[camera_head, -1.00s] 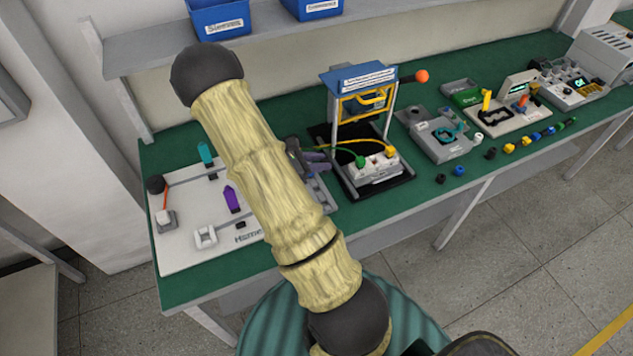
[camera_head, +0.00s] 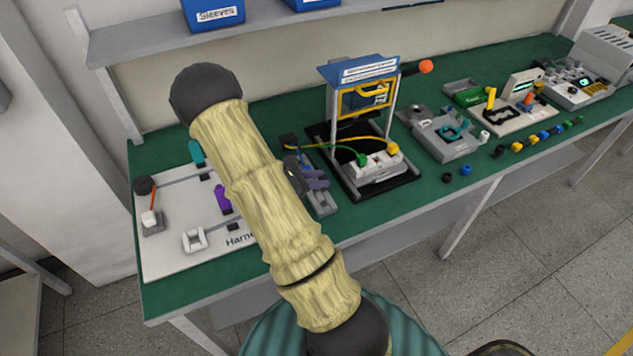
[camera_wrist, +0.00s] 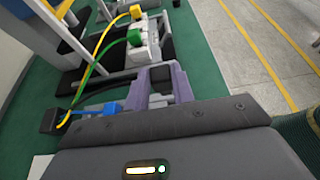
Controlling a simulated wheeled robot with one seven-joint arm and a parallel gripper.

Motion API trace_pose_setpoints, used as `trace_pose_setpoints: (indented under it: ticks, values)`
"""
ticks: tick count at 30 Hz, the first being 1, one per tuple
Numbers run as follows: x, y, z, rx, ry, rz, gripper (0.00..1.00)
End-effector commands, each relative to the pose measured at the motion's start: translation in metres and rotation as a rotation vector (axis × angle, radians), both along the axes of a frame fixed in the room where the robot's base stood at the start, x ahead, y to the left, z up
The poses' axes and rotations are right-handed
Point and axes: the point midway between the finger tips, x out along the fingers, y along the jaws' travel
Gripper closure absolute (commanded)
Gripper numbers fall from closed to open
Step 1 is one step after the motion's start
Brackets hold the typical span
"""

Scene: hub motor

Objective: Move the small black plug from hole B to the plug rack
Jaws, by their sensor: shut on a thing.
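My gripper (camera_head: 322,181), with purple fingers, is low over the bench between the white harness board and the framed press. In the wrist view, its fingers (camera_wrist: 161,80) are closed around a small dark thing, mostly hidden, which I take for the small black plug. A grey block (camera_head: 323,204) lies right by the fingers in the head view; my gripper hides part of it. I cannot tell hole B or the plug rack apart for certain. A separate small black plug-like piece (camera_head: 447,178) stands on the bench at the right.
The press (camera_head: 360,95) with its white connector block (camera_head: 374,168) stands close right of my gripper; yellow and green wires run left from it. The harness board (camera_head: 165,262) is at left. A blue piece (camera_head: 466,170) and several small connectors line the front edge.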

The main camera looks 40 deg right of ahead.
Motion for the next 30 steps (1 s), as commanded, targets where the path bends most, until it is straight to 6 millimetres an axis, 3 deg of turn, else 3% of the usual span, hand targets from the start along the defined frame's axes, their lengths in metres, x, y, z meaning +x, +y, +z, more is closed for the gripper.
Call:
trace_pose_setpoints:
  ticks: [8,22,30]
  values:
    - [0.001,0.002,-0.005,0.000,0.000,0.004,0.97]
    - [0.001,0.001,-0.053,0.000,0.000,0.003,0.97]
    - [0.000,0.000,-0.058,-0.001,-0.001,0.000,0.97]
